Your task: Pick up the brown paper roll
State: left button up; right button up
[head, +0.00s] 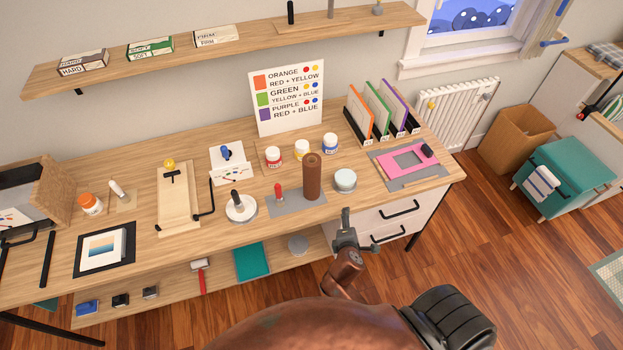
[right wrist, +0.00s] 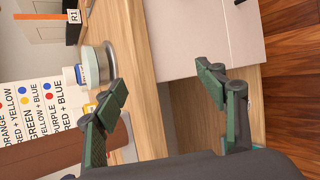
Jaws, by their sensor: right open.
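The brown paper roll (head: 312,178) stands upright on a grey mat (head: 288,203) near the front edge of the desk. In the right wrist view the roll (right wrist: 45,152) shows sideways at the lower left, partly behind one finger. My right gripper (head: 346,218) is in front of the desk edge, to the right of and nearer than the roll. In the right wrist view my right gripper (right wrist: 165,100) has its fingers spread, with the desk edge behind the gap and the roll outside it. My left gripper is not in view.
A pale round tin (head: 345,181) stands just right of the roll. Paint jars (head: 302,149) are behind it, and a red-handled tool (head: 279,193) is to its left. White drawers (head: 390,217) sit below the desk.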

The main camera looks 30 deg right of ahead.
aim_at(311, 176)
jog(key=w+a+r+n+t, duration=0.1)
jog(key=w+r+n, duration=0.1)
jog(key=r, duration=0.1)
jog(key=w+a+r+n+t+h, duration=0.1)
jog(key=w+r+n, duration=0.2)
jog(key=w+a+r+n+t+h, duration=0.1)
jog(key=w+r+n, duration=0.1)
jog(key=r+n, duration=0.1)
jog(key=shift+w+a+r+t, duration=0.1)
jog(key=shift+w+a+t, duration=0.15)
jog(key=shift+t, duration=0.15)
jog(key=w+a+r+n+t, duration=0.1)
jog(key=r+n, duration=0.1)
jog(key=w+a+r+n+t, duration=0.1)
jog(key=w+a+r+n, duration=0.1)
jog(key=n, duration=0.1)
jog(key=w+a+r+n+t, duration=0.1)
jog(key=a+r+n, duration=0.1)
jog(key=shift+w+a+r+n, duration=0.15)
jog(key=shift+w+n, duration=0.1)
jog(key=shift+n, duration=0.15)
jog(key=x, duration=0.7)
jog(key=shift+w+d+r, duration=0.15)
jog(key=shift+d+r, duration=0.2)
jog(key=shift+c, duration=0.2)
grip_shut()
